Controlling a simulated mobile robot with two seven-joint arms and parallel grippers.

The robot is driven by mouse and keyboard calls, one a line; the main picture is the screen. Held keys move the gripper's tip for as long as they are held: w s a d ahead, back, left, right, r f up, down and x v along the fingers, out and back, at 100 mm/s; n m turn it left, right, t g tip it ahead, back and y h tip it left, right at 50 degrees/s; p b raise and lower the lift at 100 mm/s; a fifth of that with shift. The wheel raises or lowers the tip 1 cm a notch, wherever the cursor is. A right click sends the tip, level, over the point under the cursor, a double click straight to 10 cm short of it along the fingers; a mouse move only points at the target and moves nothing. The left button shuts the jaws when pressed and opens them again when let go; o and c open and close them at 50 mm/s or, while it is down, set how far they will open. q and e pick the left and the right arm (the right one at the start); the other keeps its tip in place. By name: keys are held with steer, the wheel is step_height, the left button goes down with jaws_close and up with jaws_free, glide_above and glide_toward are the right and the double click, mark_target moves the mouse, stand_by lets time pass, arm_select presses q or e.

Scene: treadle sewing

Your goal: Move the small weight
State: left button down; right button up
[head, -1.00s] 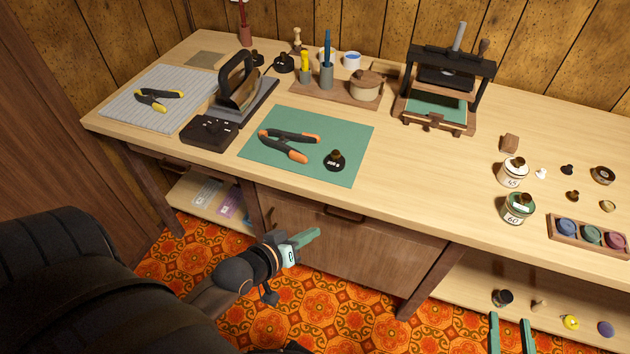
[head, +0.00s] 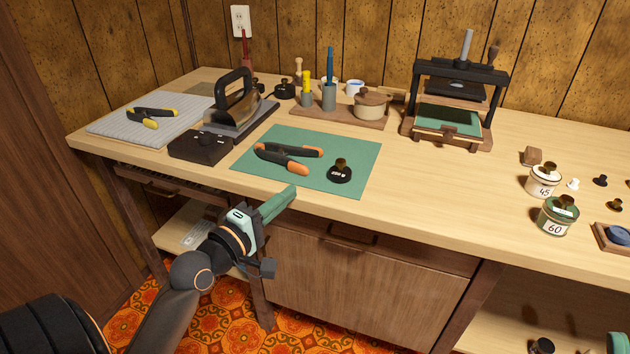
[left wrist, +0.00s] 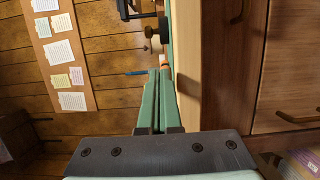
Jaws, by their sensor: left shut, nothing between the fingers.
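A small black weight with a brass knob (head: 340,172) stands upright on the green mat (head: 362,153), near the mat's front right. In the left wrist view a dark knobbed shape beyond the fingers looks like this weight (left wrist: 163,28). My left gripper (head: 291,191) is shut and empty at the table's front edge, left of and nearer than the weight, not touching it. Its closed green fingers show in the left wrist view (left wrist: 155,75). Only a green piece of what looks like my right gripper (head: 618,343) shows at the bottom right corner.
An orange-tipped clamp (head: 288,156) lies on the mat left of the weight. A black box (head: 200,146), an iron (head: 238,108) and a yellow-tipped clamp (head: 151,116) are further left. A press (head: 450,105) stands behind right. Jars marked 45 (head: 542,183) and 60 (head: 557,217) stand right. Tabletop between is clear.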

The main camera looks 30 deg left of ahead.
mark_target(315, 180)
arm_select(q)
steer(key=w+b, duration=0.1)
steer(key=w, duration=0.8)
steer(key=shift+w+d+b, duration=0.15)
steer(key=shift+w+b, duration=0.15)
steer(key=shift+b, duration=0.1)
steer(key=shift+w, duration=0.1)
